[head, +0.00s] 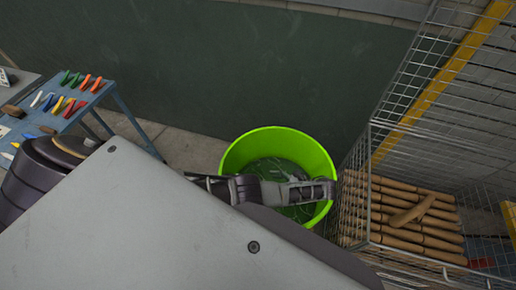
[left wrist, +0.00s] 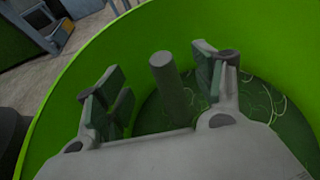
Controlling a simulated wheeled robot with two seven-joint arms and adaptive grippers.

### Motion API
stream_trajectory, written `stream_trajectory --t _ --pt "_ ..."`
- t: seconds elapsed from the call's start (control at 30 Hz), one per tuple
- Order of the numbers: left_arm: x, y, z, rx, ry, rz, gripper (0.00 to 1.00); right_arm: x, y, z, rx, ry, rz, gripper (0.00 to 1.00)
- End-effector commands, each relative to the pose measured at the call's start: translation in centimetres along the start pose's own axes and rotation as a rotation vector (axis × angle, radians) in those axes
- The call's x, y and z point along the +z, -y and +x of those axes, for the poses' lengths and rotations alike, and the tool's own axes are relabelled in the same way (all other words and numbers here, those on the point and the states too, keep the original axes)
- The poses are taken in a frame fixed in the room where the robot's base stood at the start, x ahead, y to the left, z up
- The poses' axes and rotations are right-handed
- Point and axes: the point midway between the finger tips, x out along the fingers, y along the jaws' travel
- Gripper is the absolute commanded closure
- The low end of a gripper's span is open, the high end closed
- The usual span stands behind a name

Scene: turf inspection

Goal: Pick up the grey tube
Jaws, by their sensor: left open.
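The grey tube (left wrist: 172,90) shows in the left wrist view, inside a bright green bucket, tilted slightly with its rounded end up. My left gripper (left wrist: 160,82) is open, with one finger on each side of the tube in that view. I see a gap on both sides, and I cannot tell how far the tube lies beyond the fingertips. In the head view my left gripper (head: 322,190) is over the right part of the green bucket (head: 240,152). I cannot make out the tube there. My right gripper is not in view.
The bucket wall surrounds the left gripper closely. Thin pale strands lie on the bucket floor. A wire cage (head: 352,205) with several wooden pieces (head: 415,222) stands right of the bucket. A blue table (head: 98,92) with colored tools is at left. A dark green wall (head: 250,70) stands behind.

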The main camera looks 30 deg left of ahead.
Motion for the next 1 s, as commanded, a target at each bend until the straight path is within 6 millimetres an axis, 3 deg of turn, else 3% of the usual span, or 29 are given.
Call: stream_trajectory --t 1.0 --pt "-4.5 0.0 1.9 0.0 0.0 0.0 0.32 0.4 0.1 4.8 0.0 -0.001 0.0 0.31"
